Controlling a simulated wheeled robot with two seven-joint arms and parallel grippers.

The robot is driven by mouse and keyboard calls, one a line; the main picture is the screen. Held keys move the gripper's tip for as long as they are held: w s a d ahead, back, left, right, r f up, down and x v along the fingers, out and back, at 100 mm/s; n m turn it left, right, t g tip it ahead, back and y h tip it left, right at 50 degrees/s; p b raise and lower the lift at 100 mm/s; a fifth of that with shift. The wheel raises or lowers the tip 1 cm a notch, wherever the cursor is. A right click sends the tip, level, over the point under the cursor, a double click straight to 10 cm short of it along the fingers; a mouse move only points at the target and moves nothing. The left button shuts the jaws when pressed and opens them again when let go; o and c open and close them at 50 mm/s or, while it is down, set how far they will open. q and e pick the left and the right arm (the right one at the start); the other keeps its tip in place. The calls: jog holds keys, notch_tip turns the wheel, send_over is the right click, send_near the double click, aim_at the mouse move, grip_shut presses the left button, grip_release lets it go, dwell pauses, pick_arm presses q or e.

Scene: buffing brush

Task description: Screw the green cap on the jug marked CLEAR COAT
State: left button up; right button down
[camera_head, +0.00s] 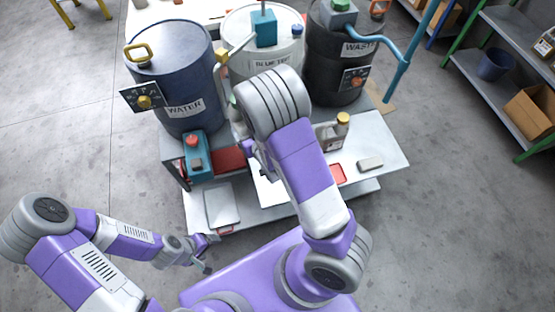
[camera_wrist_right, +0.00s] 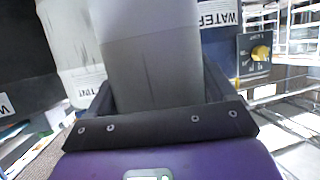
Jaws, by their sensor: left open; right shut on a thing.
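My left gripper (camera_head: 203,252) is open and empty, low beside the front left of the bench. My right gripper (camera_wrist_right: 155,100) is shut on a pale grey, smooth-sided thing (camera_wrist_right: 153,65); no label shows on it, and I cannot tell what it is. In the head view my right arm hides this gripper and its load. A small green patch (camera_head: 233,101) shows left of that arm; I cannot tell if it is the green cap. A grey jug (camera_head: 332,137) with a yellow cap stands right of the arm, its label unreadable. No CLEAR COAT marking is legible.
A blue WATER drum (camera_head: 172,75), a white drum (camera_head: 285,50) and a black WASTE drum (camera_head: 333,75) stand along the back. A teal and red device (camera_head: 197,158) and a white tray (camera_head: 222,205) are at left. The bench's right part (camera_head: 385,145) is mostly clear.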

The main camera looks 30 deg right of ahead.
pick_arm(q)
jog(key=shift+f+b, duration=0.5)
jog(key=shift+f, duration=0.05)
pick_arm(e)
jog(key=d+f+m+h, duration=0.2)
jog(key=d+f, duration=0.9)
jog(key=shift+s+f+h, duration=0.3)
jog(key=shift+s+f, duration=0.05)
jog(key=shift+f, duration=0.05)
pick_arm(q)
jog(key=shift+f+b, duration=1.15)
jog(key=shift+f, duration=0.05)
pick_arm(e)
notch_tip(320, 180, down, 6)
jog(key=shift+f, duration=0.2)
pick_arm(q)
jog(key=shift+f+b, duration=0.75)
pick_arm(e)
jog(key=shift+f, duration=1.75)
pick_arm(q)
jog(key=shift+f, duration=0.1)
pick_arm(e)
jog(key=shift+f, duration=0.15)
grip_release()
